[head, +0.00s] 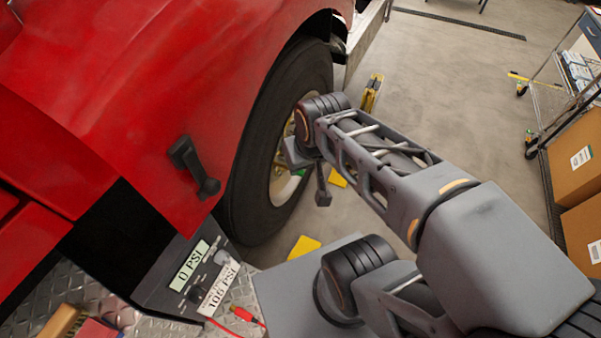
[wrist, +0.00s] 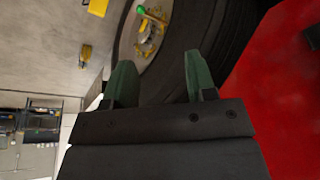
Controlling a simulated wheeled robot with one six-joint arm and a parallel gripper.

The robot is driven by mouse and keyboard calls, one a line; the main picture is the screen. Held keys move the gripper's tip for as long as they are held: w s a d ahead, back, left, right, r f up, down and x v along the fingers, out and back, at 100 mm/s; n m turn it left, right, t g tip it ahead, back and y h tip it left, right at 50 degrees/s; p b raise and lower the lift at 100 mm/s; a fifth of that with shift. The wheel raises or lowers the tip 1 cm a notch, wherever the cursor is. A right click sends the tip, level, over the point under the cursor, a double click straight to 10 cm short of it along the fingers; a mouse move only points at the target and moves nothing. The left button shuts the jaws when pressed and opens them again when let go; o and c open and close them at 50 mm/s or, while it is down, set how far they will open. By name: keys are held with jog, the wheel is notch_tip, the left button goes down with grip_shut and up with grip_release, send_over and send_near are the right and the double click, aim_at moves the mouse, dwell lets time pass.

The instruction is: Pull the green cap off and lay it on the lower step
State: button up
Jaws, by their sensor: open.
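A small bright green cap (wrist: 141,10) shows at the top of the wrist view, on or against the yellowish hub fittings (wrist: 149,38) of the wheel.
The red truck body (head: 130,90) fills the left. Cardboard boxes (head: 575,160) and a cart stand right.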

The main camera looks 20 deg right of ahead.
jog(key=w+f+m+g+y+b, duration=0.35)
jog(key=f+m+b, duration=0.3)
jog(key=f, duration=0.55)
jog(key=m+t+y+b, duration=0.8)
jog(key=m+t+b, duration=0.55)
jog(key=m, duration=0.75)
send_near(303, 174)
jog(key=shift+w+f+b, duration=0.4)
jog(key=shift+w+f, duration=0.15)
jog(key=shift+w, duration=0.35)
jog(key=shift+a, duration=0.2)
jog(key=shift+b+x, duration=0.35)
jog(key=shift+x, duration=4.05)
jog(key=shift+a, duration=0.1)
jog(key=shift+c, duration=0.3)
grip_shut()
